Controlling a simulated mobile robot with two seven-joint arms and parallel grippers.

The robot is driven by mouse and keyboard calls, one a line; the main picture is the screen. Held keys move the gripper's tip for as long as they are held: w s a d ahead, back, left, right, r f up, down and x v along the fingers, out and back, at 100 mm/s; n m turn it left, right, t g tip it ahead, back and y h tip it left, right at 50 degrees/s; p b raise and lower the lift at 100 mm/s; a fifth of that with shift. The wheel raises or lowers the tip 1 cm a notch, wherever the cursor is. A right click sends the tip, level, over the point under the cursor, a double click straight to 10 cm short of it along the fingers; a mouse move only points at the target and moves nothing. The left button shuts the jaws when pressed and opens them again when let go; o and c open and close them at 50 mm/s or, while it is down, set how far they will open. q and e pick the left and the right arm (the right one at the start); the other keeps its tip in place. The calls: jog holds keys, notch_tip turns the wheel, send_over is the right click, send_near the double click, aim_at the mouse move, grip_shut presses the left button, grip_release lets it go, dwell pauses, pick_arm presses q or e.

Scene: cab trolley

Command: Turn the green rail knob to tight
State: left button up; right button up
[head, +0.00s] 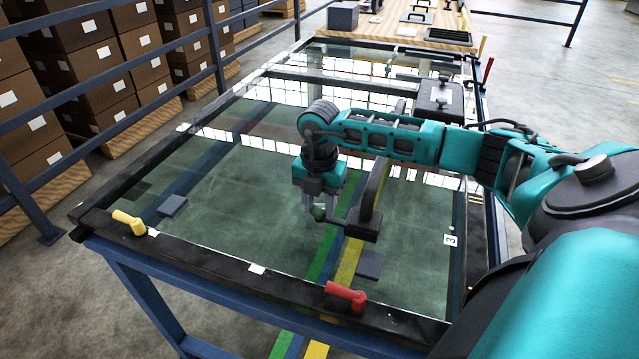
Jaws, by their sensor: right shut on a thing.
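My right gripper (318,205) comes in from the right and points down over the glass top. Its fingers are shut on the small dark green knob (319,213). The knob sits at the left end of a dark block (360,228), from which a dark curved bar (375,190) rises. The fingers partly cover the knob, and I cannot read its turn angle or any marking. My left gripper is not in view.
The glass panel (230,235) lies in a dark frame. A yellow handle (130,222) and a red handle (345,294) sit on the near frame. Flat grey blocks (172,206) (370,265) lie on the glass. A dark box (440,100) stands at the far right. Blue railings run along the left.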

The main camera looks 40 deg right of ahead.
aim_at(320, 210)
jog(key=o, duration=1.1)
jog(key=shift+c, duration=0.2)
notch_tip(320, 210, up, 13)
jog(key=shift+p, duration=0.45)
